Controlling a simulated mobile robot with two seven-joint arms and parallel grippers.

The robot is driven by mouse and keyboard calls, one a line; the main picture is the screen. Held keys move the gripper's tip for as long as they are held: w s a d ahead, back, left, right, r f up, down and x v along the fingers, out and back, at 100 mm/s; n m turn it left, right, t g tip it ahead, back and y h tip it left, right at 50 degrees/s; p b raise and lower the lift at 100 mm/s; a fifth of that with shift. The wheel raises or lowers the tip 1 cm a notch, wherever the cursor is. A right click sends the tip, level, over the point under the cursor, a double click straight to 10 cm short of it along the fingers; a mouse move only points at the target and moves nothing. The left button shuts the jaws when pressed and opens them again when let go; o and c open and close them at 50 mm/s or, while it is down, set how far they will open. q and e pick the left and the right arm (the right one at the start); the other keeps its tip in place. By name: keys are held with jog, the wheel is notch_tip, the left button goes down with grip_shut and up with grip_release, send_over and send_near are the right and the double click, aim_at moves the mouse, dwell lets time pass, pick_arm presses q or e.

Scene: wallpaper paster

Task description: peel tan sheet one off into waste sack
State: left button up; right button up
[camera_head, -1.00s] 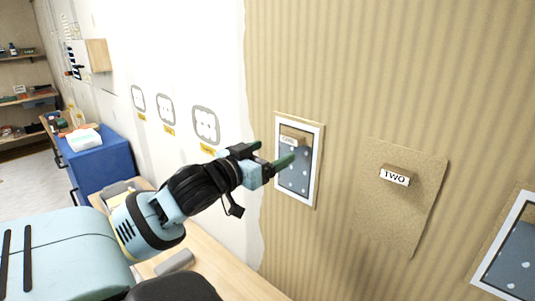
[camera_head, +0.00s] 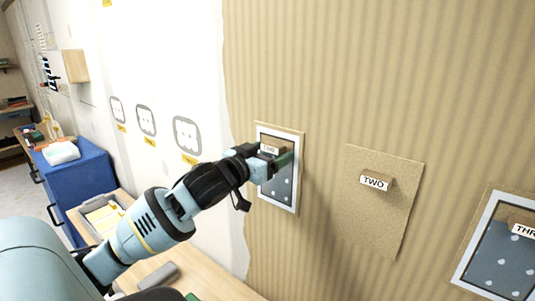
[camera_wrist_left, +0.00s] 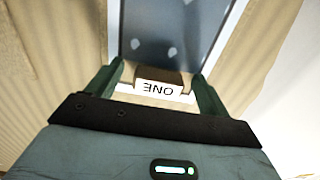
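A wooden tab labelled ONE (camera_head: 269,149) sits on a dark, white-dotted panel in a white frame (camera_head: 280,190), with a narrow tan edge around it. My left gripper (camera_head: 284,160) is at this tab, in front of the panel's upper part. In the left wrist view the ONE tab (camera_wrist_left: 160,88) lies between the two spread green fingers (camera_wrist_left: 157,92), with gaps seen at both sides. The fingers are open. The waste sack and my right gripper are not in view.
A tan sheet with a TWO tab (camera_head: 376,182) is on the striped wall to the right. A framed panel with a THREE tab (camera_head: 524,229) is farther right. A wooden bench (camera_head: 205,280) runs below; a blue cabinet (camera_head: 75,175) stands at left.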

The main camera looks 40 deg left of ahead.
pick_arm(q)
jog(key=c, duration=1.1)
jog(key=shift+o, duration=0.2)
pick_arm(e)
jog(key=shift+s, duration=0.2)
pick_arm(q)
jog(key=shift+s, duration=0.1)
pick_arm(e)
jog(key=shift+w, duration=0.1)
pick_arm(q)
jog(key=shift+s+d+p, duration=0.15)
jog(key=shift+s+p, duration=0.15)
jog(key=shift+s, duration=0.5)
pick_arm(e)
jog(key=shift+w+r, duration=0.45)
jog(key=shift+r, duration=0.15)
pick_arm(q)
jog(key=shift+s, duration=0.6)
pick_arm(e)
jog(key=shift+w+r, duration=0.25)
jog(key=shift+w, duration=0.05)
pick_arm(q)
jog(key=shift+s+d+p, duration=0.15)
jog(key=shift+s+p, duration=0.35)
jog(key=shift+s, duration=0.15)
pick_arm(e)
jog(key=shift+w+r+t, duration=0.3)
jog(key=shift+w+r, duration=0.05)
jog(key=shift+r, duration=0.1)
